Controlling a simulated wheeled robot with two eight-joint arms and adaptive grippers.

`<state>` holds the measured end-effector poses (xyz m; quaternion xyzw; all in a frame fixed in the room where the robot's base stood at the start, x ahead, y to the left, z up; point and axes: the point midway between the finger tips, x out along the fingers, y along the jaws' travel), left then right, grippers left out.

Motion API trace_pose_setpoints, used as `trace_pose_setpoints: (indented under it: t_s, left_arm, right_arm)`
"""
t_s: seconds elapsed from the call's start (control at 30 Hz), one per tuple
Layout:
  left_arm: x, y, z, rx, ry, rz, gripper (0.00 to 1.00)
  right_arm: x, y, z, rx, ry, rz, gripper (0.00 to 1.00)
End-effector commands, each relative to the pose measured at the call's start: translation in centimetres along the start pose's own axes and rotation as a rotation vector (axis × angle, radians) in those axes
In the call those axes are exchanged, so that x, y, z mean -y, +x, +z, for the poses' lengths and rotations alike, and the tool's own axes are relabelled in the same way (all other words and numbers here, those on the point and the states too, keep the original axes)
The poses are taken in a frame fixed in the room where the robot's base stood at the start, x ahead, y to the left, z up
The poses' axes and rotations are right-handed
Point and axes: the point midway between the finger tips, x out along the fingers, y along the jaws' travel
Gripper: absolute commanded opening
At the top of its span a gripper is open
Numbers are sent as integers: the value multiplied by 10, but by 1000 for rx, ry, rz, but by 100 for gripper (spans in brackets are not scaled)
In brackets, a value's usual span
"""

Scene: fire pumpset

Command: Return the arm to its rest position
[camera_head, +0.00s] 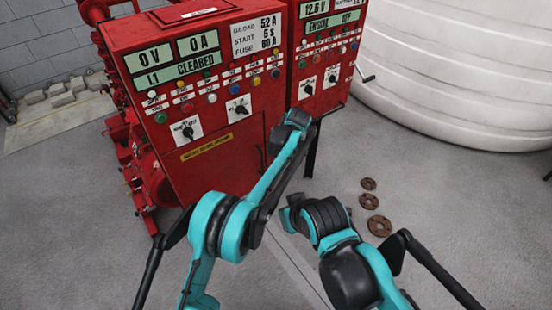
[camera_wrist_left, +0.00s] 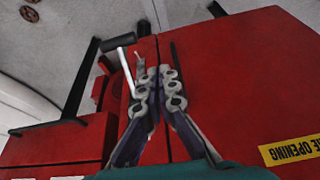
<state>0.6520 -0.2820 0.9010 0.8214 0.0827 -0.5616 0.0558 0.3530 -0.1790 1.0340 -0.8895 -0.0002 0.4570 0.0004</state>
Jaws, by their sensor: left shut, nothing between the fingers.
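My left arm (camera_head: 268,180), teal and black, reaches from the bottom of the head view up to the front of the red control cabinets. Its fingers are hidden there. In the left wrist view my left gripper (camera_wrist_left: 158,90) has its two grey fingers close together, shut and empty. They lie over a red cabinet face (camera_wrist_left: 230,70); whether they touch it I cannot tell. My right arm (camera_head: 340,240) is folded low at the lower middle of the head view, and its gripper does not show.
The left red cabinet (camera_head: 215,165) has displays, coloured buttons and black knobs; a second red cabinet (camera_head: 325,60) stands beside it. A grey lever (camera_wrist_left: 120,42) shows near my fingers. Rusty flanges (camera_head: 372,201) lie on the floor. A white tank (camera_head: 460,80) stands at the right.

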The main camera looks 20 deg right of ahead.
Motion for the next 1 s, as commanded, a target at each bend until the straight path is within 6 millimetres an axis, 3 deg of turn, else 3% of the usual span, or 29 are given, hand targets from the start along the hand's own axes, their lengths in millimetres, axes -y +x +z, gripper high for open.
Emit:
trace_pose_setpoints:
  t_s: [0.13,0.4,0.53,0.67,0.8,1.0]
  left_arm:
    - [-1,-19,0,0,0,-1,0]
    - [-1,-26,-1,1,-1,-1,0]
    - [18,-40,-14,1,2,6,0]
    - [67,-74,-42,-2,16,24,0]
    - [140,-118,-63,-11,38,50,0]
    - [245,-171,-63,-42,72,83,0]
  right_arm:
    - [0,-5,-4,0,0,0,0]
    - [0,-6,-4,0,0,0,0]
    - [0,-6,-4,0,0,0,0]
    - [0,-6,-4,0,0,0,0]
    - [0,-6,-4,0,0,0,0]
    - [0,-6,-4,0,0,0,0]
